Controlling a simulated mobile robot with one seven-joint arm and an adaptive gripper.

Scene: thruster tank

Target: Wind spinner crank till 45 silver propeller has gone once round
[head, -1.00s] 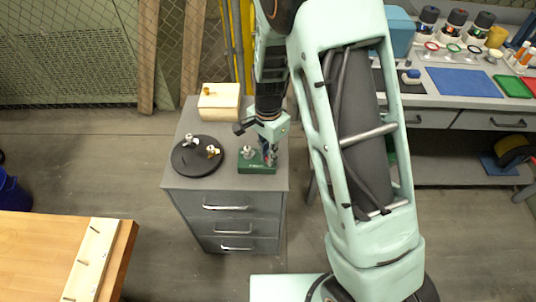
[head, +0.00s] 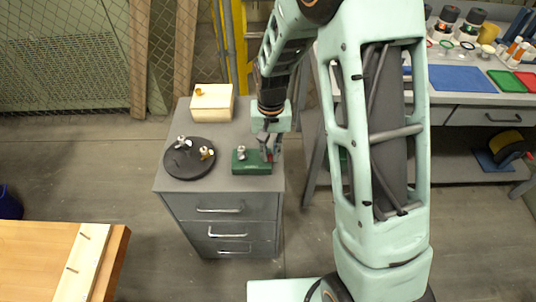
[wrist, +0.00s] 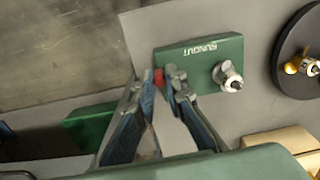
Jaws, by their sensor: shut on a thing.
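The spinner is a green block (head: 252,168) on the grey cabinet top, lettered "RUNOUT" in the wrist view (wrist: 200,54). A silver propeller (head: 241,153) stands on its top; in the wrist view it (wrist: 228,76) is at the block's right end. A small red piece (wrist: 159,77), apparently the crank's knob, is at the block's left end. My gripper (wrist: 161,76) is shut on this knob, with one finger on each side. In the head view my gripper (head: 270,150) comes down at the block's right end. Most of the crank is hidden by the fingers.
A black round plate (head: 190,168) left of the spinner carries a silver and a brass propeller. A cream box (head: 212,103) stands behind. A wooden table (head: 40,245) is at lower left, a workbench (head: 470,110) at right. Floor is clear before the cabinet.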

